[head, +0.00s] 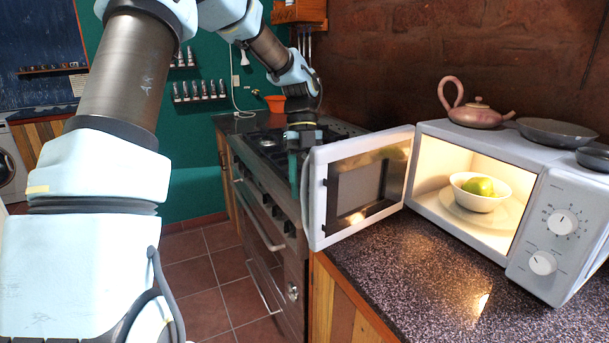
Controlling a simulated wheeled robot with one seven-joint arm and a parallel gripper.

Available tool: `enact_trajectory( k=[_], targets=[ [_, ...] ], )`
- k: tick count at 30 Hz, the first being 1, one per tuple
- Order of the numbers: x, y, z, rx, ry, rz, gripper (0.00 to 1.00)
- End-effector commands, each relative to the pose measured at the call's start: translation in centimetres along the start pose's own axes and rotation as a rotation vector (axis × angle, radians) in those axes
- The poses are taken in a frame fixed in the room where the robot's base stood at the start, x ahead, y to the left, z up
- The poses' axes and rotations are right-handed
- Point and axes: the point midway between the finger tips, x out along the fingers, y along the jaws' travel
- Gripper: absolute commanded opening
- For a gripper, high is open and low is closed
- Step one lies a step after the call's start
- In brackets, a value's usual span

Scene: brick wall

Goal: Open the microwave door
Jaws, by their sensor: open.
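The white microwave (569,228) stands on the counter at the right. Its door (312,212) is swung wide open, out to the left of the lit cavity. Inside, a white bowl (480,200) with green and yellow fruit (484,186) sits on the turntable plate (462,215). My gripper (298,165) hangs pointing down just left of the door's free edge, on the door's outer side. Its fingertips are partly hidden by the door, and I cannot tell whether they touch it. It appears open, with nothing visible held in it.
A speckled dark counter (415,270) lies clear in front of the microwave. A stove with an oven (262,215) stands behind the door. A teapot (477,115) and pans (556,131) sit on top of the microwave. An orange pot (275,104) stands behind the stove.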

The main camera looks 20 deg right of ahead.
Motion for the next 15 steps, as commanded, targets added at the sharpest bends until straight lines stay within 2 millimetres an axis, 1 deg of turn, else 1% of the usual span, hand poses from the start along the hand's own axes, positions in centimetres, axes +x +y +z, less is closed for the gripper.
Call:
enact_trajectory(
  k=[5, 12, 15],
  targets=[
    [-2.4, -0.1, 0.1, 0.0, -0.005, -0.004, 0.47],
    [-7.1, -0.1, 0.2, 0.0, -0.004, -0.003, 0.47],
    [-8.7, -0.1, 0.1, 0.0, -0.003, -0.003, 0.47]
  ],
)
